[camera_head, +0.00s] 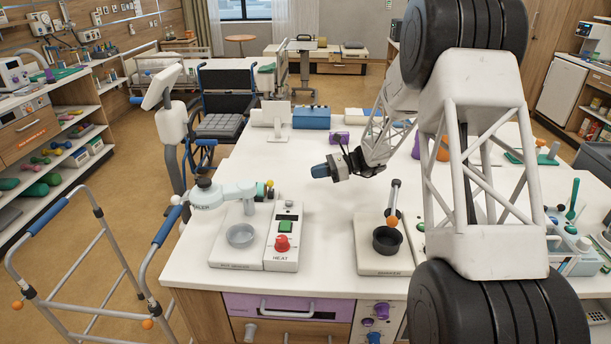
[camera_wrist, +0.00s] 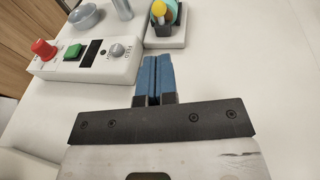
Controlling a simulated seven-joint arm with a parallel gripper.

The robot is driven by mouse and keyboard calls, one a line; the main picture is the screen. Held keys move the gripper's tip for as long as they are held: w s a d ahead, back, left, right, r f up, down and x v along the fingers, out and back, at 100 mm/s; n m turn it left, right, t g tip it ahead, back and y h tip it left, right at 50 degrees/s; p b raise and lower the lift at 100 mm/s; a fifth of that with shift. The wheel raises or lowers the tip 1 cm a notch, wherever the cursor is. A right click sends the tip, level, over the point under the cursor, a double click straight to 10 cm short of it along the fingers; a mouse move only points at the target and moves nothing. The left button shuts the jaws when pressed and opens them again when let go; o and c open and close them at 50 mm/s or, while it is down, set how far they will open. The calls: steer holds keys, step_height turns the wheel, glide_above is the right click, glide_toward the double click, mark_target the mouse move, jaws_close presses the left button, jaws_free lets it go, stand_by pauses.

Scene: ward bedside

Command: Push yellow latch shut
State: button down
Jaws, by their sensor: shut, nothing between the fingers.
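My gripper (camera_head: 320,171) is above the middle of the white table in the head view, pointing left. Its blue fingers are together and empty; in the wrist view the closed fingertips (camera_wrist: 158,62) point at a small dark holder on a white base. A small yellow piece (camera_wrist: 159,9) shows at that holder, beyond the fingertips and apparently apart from them. A small yellow spot (camera_head: 270,184) in the head view seems to be the same piece, left of my gripper. I cannot tell whether it is the latch or how it is set.
A shaker (camera_head: 378,260) with a black cup stands front of my gripper. A blue box (camera_head: 311,118) stands behind. The table between is clear.

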steer(key=shift+w+d+r, duration=0.1)
steer(key=shift+d+r, duration=0.05)
steer(key=shift+d, duration=0.45)
steer(key=s+d+r+n+h, duration=0.25)
steer(key=s+r, duration=0.25)
steer(key=s, duration=0.4)
steer(key=s+d+r+n+h, duration=0.25)
steer(key=s+r, duration=0.25)
steer(key=s, duration=0.3)
steer(key=s+d+r+n+h, duration=0.25)
steer(key=s+r, duration=0.25)
steer(key=s, duration=0.4)
steer(key=s+d+r+n+t+h, duration=0.1)
steer(key=s+d+n+h, duration=0.3)
steer(key=s, duration=1)
steer(key=s+d+r+n+t+h, duration=0.1)
steer(key=s+d+n+t+h, duration=0.3)
steer(key=s, duration=1)
steer(key=d, duration=0.3)
steer(key=shift+t, duration=0.3)
